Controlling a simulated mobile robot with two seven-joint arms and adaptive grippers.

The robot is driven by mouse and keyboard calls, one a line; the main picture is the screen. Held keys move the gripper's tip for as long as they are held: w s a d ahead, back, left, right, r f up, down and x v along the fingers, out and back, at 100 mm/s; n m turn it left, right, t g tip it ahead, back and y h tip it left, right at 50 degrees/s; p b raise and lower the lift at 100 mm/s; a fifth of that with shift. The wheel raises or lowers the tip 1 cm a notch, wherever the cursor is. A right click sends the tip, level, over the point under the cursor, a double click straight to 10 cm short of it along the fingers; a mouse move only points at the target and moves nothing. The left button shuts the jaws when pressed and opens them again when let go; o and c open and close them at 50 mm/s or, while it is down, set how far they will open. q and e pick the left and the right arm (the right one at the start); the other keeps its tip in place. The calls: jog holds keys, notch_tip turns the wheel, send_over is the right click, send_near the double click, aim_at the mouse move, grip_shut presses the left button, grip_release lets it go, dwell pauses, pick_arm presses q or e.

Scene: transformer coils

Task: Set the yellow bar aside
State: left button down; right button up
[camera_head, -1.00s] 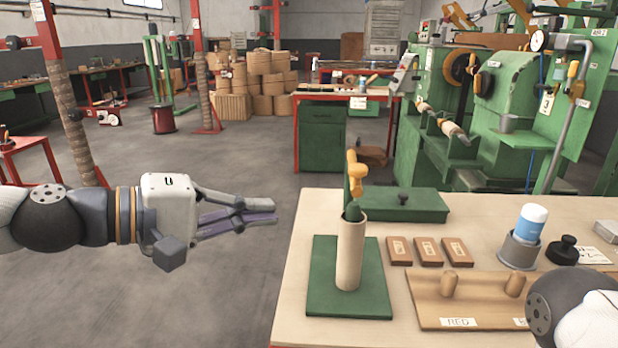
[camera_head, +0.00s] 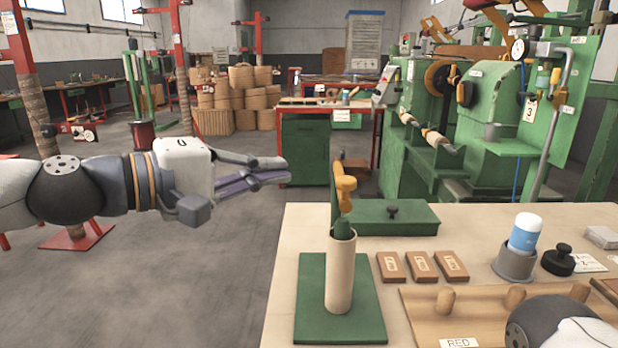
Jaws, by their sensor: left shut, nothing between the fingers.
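The yellow bar (camera_head: 345,190) stands upright against a thin green post, above a pale tube (camera_head: 340,275). A dark green piece (camera_head: 342,229) shows at the tube's mouth, below the bar. The tube stands on a green base plate (camera_head: 368,318) on the workbench. My left gripper (camera_head: 286,169) is left of the bar, apart from it and beyond the table's left edge. Its fingers lie close together, pointing right, with nothing between them. My right gripper is out of view; only a part of my right arm shows at the bottom right.
A green lidded box (camera_head: 392,219) sits behind the tube. Several brown blocks (camera_head: 422,267) lie to its right, with a wooden peg board (camera_head: 412,311) in front. A blue and white bottle (camera_head: 526,232) stands in a grey cup. Left of the workbench (camera_head: 280,290) is open floor.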

pick_arm(q)
jog(key=d, duration=0.5)
jog(key=shift+w+d+f, duration=0.3)
jog(key=shift+f, duration=0.1)
